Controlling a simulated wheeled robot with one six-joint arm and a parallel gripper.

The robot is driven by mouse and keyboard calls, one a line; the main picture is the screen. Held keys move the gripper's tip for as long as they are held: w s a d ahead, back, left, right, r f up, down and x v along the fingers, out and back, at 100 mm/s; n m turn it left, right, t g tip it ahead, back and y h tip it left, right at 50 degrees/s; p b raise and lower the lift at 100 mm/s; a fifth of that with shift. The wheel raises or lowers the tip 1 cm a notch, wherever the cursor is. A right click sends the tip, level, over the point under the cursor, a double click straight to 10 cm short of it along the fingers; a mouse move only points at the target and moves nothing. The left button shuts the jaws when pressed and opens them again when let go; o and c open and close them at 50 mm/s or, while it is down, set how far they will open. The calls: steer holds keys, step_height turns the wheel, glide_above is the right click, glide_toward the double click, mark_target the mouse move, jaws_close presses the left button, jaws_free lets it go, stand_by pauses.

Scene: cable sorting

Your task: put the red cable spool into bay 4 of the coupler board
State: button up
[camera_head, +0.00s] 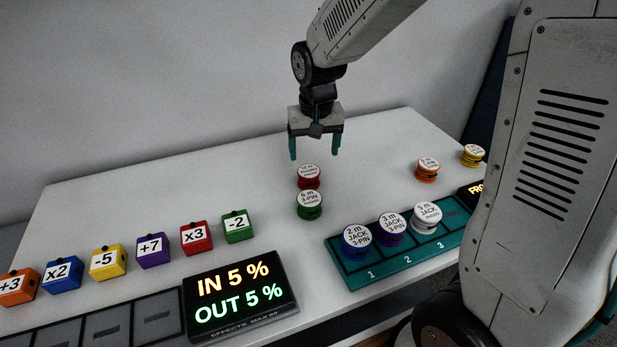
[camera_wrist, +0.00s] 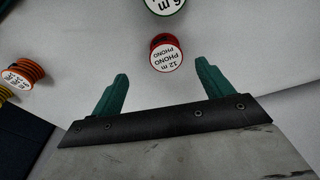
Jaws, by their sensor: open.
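The red cable spool (camera_head: 308,177) stands upright on the white table, with a white top label reading 12 m PHONO. It also shows in the wrist view (camera_wrist: 166,53), beyond the fingertips and roughly between them. My gripper (camera_head: 316,152) is open and empty, above the table near the red spool; in the wrist view its two teal fingers (camera_wrist: 162,78) are spread apart. The teal coupler board (camera_head: 372,278) lies at the front right. Blue, purple and white spools sit in bays 1, 2 and 3. Bay 4 (camera_head: 455,213) at the right end looks empty, partly hidden by my arm.
A green spool (camera_head: 310,205) stands just in front of the red one. Orange (camera_head: 428,169) and yellow (camera_head: 473,155) spools stand at the right. Several labelled cubes, a slotted grey tray (camera_head: 110,330) and a display (camera_head: 240,296) are at the left front. The back left table is clear.

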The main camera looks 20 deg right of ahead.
mark_target(309, 171)
steer(key=w+f, duration=0.1)
steer(key=f, duration=0.5)
steer(key=w+f, duration=0.1)
steer(key=f, duration=0.2)
steer(key=shift+w+a+f, duration=0.15)
steer(key=shift+w+f, duration=0.15)
steer(key=shift+w, duration=0.05)
steer(key=c, duration=1.1)
steer(key=shift+c, duration=0.7)
steer(key=shift+r, duration=0.15)
